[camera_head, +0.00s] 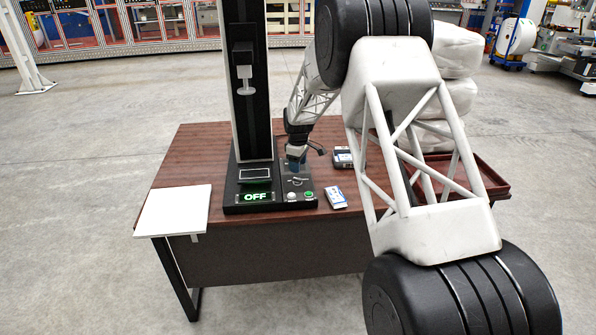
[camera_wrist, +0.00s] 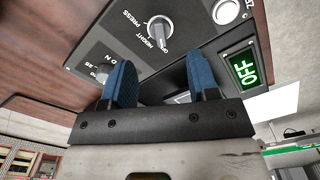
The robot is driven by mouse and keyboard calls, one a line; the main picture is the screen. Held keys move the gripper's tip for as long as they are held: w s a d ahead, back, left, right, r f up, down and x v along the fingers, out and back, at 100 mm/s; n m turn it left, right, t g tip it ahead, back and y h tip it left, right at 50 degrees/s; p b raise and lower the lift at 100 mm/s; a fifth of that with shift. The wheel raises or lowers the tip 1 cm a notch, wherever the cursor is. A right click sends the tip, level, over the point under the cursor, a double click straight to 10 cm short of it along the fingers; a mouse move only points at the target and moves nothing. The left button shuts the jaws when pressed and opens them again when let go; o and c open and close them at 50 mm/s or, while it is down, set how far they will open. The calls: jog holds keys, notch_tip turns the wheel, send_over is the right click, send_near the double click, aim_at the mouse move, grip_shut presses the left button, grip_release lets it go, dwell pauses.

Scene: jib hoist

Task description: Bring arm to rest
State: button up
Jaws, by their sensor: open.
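My arm reaches over the desk, and my gripper (camera_head: 296,164) is above the control panel (camera_head: 300,188) at the foot of the black column machine (camera_head: 247,100). In the wrist view my gripper (camera_wrist: 163,80) shows two blue fingertips, spread apart with nothing between them. A grey knob (camera_wrist: 159,31) on the panel appears beyond the gap between the fingers. A second knob (camera_wrist: 101,73) is partly hidden by the left finger. A lit green display (camera_head: 255,197) reads OFF; this display (camera_wrist: 241,69) also shows in the wrist view.
Stacked white sacks (camera_head: 455,90) stand behind my arm.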

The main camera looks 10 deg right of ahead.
jog(key=shift+r, duration=0.45)
jog(key=shift+r, duration=0.1)
jog(key=shift+s+r, duration=0.15)
jog(key=shift+r, duration=0.05)
jog(key=s+d+r+m+t, duration=0.1)
jog(key=s+d+r+m, duration=0.15)
jog(key=s+r, duration=1)
jog(key=s+d+r+m, duration=0.25)
jog(key=s+r, duration=0.75)
jog(key=s, duration=0.5)
jog(key=s+d+m+t, duration=0.1)
jog(key=s+m, duration=0.6)
jog(key=s, duration=2.7)
jog(key=shift+s+d+r+t, duration=0.2)
jog(key=shift+d+r+t, duration=0.1)
jog(key=shift+d+r, duration=0.05)
